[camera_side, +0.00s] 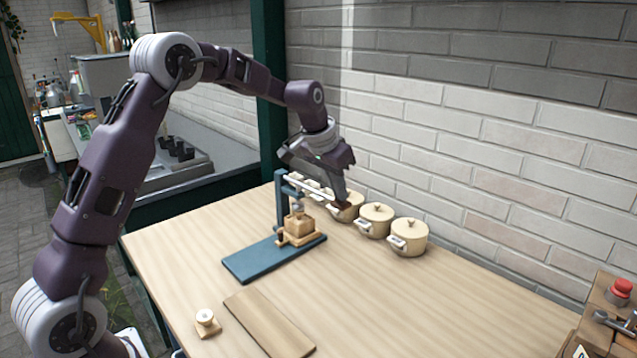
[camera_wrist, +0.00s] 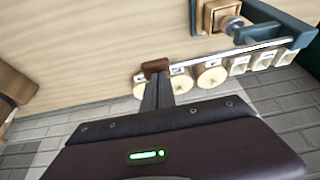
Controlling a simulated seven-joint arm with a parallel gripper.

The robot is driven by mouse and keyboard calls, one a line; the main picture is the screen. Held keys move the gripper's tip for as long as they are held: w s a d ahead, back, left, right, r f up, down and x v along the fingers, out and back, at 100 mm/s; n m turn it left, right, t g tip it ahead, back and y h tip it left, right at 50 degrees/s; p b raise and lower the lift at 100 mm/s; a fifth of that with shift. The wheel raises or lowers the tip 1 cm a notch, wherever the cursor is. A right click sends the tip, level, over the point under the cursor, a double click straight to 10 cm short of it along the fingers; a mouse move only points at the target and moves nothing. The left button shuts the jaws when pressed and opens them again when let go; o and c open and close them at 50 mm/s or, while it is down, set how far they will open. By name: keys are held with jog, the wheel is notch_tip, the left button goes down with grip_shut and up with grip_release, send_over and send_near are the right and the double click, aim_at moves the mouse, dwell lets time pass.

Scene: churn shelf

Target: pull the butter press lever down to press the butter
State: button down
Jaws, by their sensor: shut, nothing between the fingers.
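The butter press has a blue base (camera_side: 250,260) and a blue post (camera_side: 281,190) on the wooden table. Its thin silver lever (camera_side: 316,189) runs from the post to a brown handle (camera_side: 343,207), which also shows in the wrist view (camera_wrist: 155,66). A metal plunger (camera_wrist: 236,25) stands over the wooden mould (camera_side: 299,226); the butter inside is hard to make out. My gripper (camera_side: 345,198) is shut and empty, its fingertips right at the brown handle end. The wrist view shows the fingers reaching the handle; I cannot tell whether they touch it.
Several cream lidded pots (camera_side: 408,237) stand in a row behind the press, close to my gripper. A wooden board (camera_side: 268,322) and a small round-topped item (camera_side: 205,318) lie in front. A brick wall (camera_side: 480,150) bounds the table's back. The table's right middle is clear.

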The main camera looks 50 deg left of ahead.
aim_at(337, 202)
jog(key=shift+s+f, duration=0.15)
jog(key=shift+f, duration=1.75)
dwell(3.9)
notch_tip(337, 202, up, 12)
jog(key=shift+r, duration=0.2)
dwell(0.9)
